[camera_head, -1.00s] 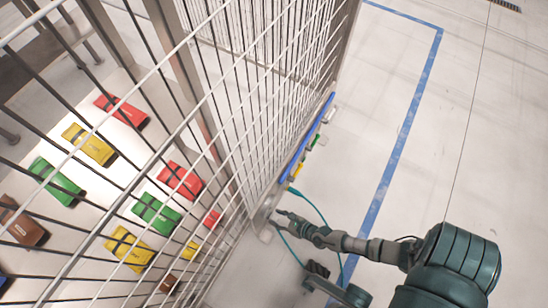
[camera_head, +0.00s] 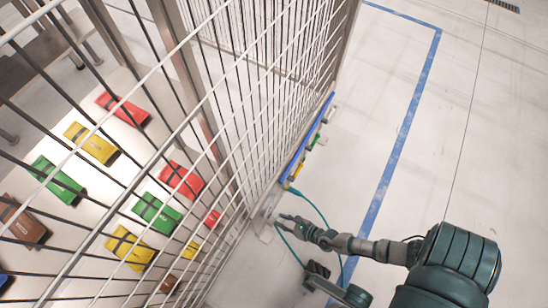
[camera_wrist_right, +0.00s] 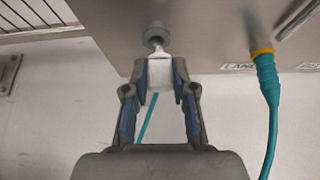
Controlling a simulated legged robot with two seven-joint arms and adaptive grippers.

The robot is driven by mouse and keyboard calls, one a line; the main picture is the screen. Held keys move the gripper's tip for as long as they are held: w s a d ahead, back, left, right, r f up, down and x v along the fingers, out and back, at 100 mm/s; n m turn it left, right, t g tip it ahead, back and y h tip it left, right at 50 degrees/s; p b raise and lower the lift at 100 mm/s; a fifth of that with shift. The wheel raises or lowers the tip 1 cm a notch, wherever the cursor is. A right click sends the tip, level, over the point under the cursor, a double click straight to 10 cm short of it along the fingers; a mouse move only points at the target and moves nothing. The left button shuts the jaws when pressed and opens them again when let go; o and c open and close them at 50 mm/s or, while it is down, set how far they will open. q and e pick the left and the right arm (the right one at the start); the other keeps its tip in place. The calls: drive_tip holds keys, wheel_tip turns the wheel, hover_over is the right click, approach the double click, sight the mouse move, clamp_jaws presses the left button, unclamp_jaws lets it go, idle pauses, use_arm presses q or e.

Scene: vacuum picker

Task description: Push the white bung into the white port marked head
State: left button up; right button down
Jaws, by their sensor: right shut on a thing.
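My right gripper (camera_wrist_right: 160,92) is shut on a white block-like piece, which I take to be the white bung (camera_wrist_right: 160,73), at the metal panel (camera_wrist_right: 205,30). Just beyond the piece, in line with it, is a round grey fitting (camera_wrist_right: 155,36) on the panel. The two look touching or nearly so; I cannot tell whether the bung is inside it. No "head" marking is readable. In the head view my right gripper (camera_head: 289,223) is at the panel by the fence foot, too small for detail.
A teal cable with a yellow collar (camera_wrist_right: 263,55) is plugged into the panel right of the gripper. Another teal strand (camera_wrist_right: 147,118) passes behind the fingers. A wire fence (camera_head: 215,110) runs along the left, with coloured packs behind it. Floor to the right is clear.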

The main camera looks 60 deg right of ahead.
drive_tip(key=shift+s+d, duration=0.1)
drive_tip(key=shift+s, duration=1.2)
